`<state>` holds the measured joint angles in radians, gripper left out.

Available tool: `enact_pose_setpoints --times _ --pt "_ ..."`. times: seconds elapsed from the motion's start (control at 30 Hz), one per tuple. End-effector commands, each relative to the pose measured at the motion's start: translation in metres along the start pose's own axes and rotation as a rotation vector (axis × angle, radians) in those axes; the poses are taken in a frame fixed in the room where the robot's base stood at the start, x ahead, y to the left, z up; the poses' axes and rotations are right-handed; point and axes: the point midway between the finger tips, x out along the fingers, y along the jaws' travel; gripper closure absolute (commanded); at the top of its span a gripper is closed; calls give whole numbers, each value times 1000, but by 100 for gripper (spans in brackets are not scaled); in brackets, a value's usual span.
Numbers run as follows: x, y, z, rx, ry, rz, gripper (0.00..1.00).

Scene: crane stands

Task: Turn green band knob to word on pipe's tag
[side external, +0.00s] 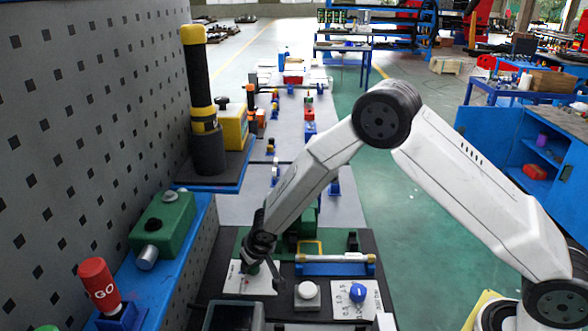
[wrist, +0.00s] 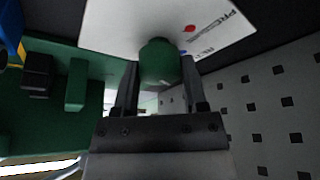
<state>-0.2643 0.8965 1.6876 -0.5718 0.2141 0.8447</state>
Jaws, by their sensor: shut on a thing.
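In the wrist view, a green knob (wrist: 160,60) sits between the two fingers of my gripper (wrist: 158,72), which is shut on it. The knob stands on a white dial plate (wrist: 112,18) with a red dot, a blue mark and upside-down lettering. One word begins "PRESS"; the other is partly hidden. In the side view my gripper (side external: 251,266) reaches down onto the white plate (side external: 238,283) and hides the knob. A pale pipe with yellow ends (side external: 335,258) lies on a blue rack (side external: 335,269). I cannot make out a tag on it.
A white round knob (side external: 307,290) and a blue knob (side external: 357,292) on a numbered plate (side external: 372,303) stand to the right. A red cylinder (side external: 98,285) reading "GO" stands at the left. A grey perforated wall (side external: 80,110) borders the left side.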

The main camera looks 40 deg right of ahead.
Motion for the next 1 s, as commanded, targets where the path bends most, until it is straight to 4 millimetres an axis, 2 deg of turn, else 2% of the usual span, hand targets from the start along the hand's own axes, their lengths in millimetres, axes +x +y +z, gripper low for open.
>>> enact_pose_setpoints --times 0.57,1.0 --pt "0 -1 0 197 0 83 100" --pt "0 -2 0 425 0 177 100"
